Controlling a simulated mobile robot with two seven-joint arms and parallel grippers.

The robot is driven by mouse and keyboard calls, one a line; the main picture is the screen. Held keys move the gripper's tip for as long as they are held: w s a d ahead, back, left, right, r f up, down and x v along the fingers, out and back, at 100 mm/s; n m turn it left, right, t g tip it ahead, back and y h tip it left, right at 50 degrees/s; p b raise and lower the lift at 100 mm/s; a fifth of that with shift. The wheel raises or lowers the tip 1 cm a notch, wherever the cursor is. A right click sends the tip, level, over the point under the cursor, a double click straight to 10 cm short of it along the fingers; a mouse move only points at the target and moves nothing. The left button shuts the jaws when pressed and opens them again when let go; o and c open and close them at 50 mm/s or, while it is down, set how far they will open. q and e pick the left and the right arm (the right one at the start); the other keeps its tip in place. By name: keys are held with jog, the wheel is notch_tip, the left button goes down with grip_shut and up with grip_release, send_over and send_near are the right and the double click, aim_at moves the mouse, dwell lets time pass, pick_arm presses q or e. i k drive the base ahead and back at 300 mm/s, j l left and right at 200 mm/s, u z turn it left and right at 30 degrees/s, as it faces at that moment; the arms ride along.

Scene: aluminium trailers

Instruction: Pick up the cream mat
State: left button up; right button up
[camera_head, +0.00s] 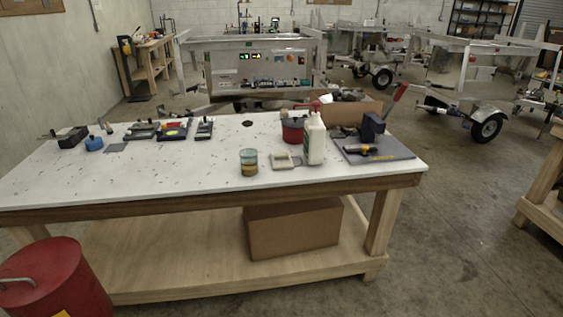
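A small cream, flat rectangular piece (283,160), which looks like the cream mat, lies on the white-topped workbench (200,178), right of its middle and near its front edge. It sits between a glass jar (249,163) on its left and a white bottle (314,140) with a red cap on its right. A small dark edge shows beside it; I cannot tell what that is. Neither of my grippers is in view.
A red pot (293,129) stands behind the cream piece. A grey board (393,153) with a dark vise-like tool (372,128) lies at the bench's right end. Several tools lie at the back left. A red drum (55,280) stands at front left. The bench's front middle is clear.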

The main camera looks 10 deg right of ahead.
aim_at(283, 160)
jog(key=i+l+z, duration=0.2)
jog(key=i+z, duration=0.15)
jog(key=i+l+z, duration=0.1)
jog(key=i+z, duration=0.25)
jog(key=i, duration=0.15)
jog(key=i+z, duration=0.35)
jog(key=i, duration=0.1)
